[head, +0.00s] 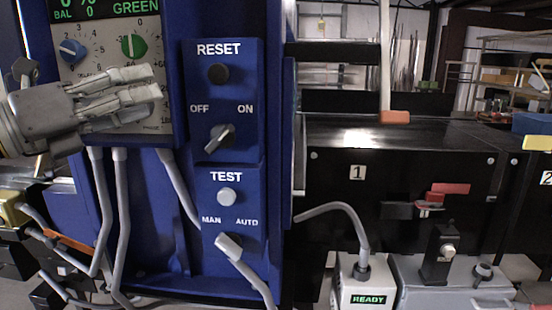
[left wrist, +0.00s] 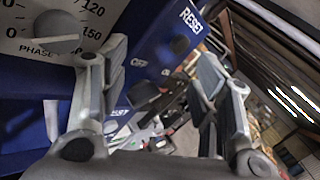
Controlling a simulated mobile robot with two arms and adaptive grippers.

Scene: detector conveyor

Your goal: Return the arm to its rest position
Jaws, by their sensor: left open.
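My left gripper (head: 150,84) is in front of the blue detector cabinet (head: 278,70), at the lower part of its dial panel (head: 70,72). Its fingers point right, toward the RESET panel, and hold nothing. In the left wrist view the two fingers (left wrist: 160,95) stand apart with an open gap, and a grey knob (left wrist: 52,32) on the dial panel is close to the left finger. I cannot tell whether they touch. The gripper hides part of the dial panel in the head view. My right gripper is not in view.
The cabinet carries a black RESET button (head: 218,74), an OFF/ON switch (head: 220,137), a TEST button (head: 227,197) and a MAN/AUTO switch (head: 229,246). Grey cables hang below. A black conveyor (head: 400,135) extends right. A box marked READY (head: 362,288) stands at the bottom.

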